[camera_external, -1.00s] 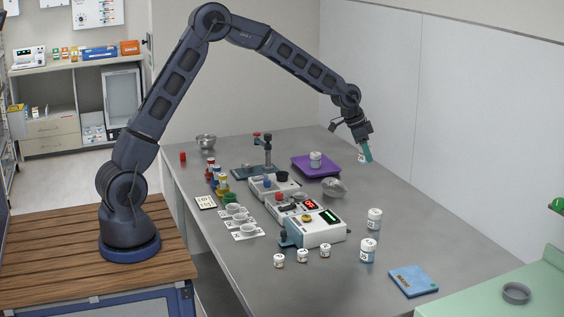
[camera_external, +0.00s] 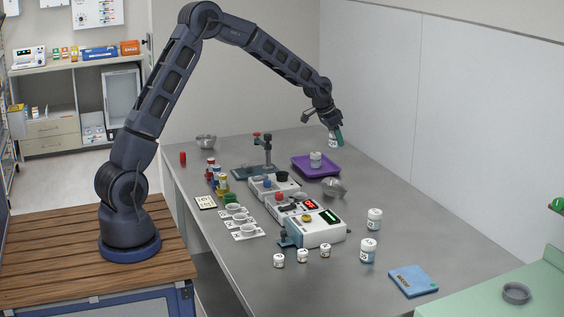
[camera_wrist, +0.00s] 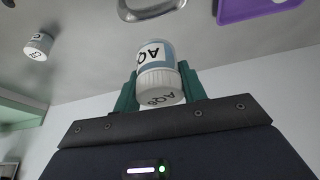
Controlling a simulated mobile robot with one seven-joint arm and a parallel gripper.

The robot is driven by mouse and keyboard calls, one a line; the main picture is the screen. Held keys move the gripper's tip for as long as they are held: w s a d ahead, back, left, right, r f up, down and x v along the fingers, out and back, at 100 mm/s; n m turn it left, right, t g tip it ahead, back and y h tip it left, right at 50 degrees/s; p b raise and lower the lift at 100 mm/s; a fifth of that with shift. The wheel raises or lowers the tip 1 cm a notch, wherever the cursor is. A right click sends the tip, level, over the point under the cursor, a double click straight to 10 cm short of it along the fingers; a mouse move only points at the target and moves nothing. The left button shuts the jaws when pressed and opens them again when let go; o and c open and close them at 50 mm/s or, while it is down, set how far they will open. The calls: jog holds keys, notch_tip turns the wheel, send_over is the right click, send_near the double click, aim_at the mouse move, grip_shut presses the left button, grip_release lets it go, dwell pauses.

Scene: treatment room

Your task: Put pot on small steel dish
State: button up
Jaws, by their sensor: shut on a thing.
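My gripper (camera_external: 336,136) is shut on a small white-lidded pot (camera_external: 333,142), held in the air above the back of the table. In the wrist view the pot (camera_wrist: 156,72) sits between my green fingers, its ribbed lid towards the camera and "AQ" lettering on it. A steel dish (camera_external: 334,187) stands near the table's middle, in front of the purple tray, below my gripper in the picture. Another steel bowl (camera_external: 205,141) stands at the back left. I cannot tell for sure which is the small steel dish. A metal rim (camera_wrist: 150,10) shows at the wrist view's top.
Instruments (camera_external: 312,228) fill the middle. White-lidded jars (camera_external: 374,219) and a blue pad (camera_external: 413,281) stand to the right. A grey dish (camera_external: 516,293) is on the green surface. The table's right back is clear.

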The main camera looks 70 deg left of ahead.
notch_tip(320, 180, down, 17)
jog(key=shift+f, duration=0.2)
dwell(0.4)
jog(key=shift+f, duration=0.1)
jog(key=o, duration=1)
jog(key=s+d+r, duration=0.3)
jog(key=s+r, duration=0.3)
jog(key=r, duration=0.5)
jog(key=s+d+r, duration=0.2)
jog(key=s+r, duration=0.5)
jog(key=r, duration=0.5)
jog(key=s+d+r, duration=0.3)
jog(key=s+r, duration=0.2)
jog(key=s, duration=0.2)
jog(key=s+d+r, duration=0.3)
jog(key=s+r, duration=0.2)
jog(key=s, duration=0.2)
jog(key=shift+n, duration=0.4)
jog(key=s+d+r, duration=0.1)
jog(key=s, duration=0.8)
jog(key=s+d, duration=0.2)
jog(key=s, duration=0.7)
jog(key=s+d+r, duration=0.1)
jog(key=s+d, duration=0.1)
jog(key=s, duration=0.8)
jog(key=shift+r, duration=0.35)
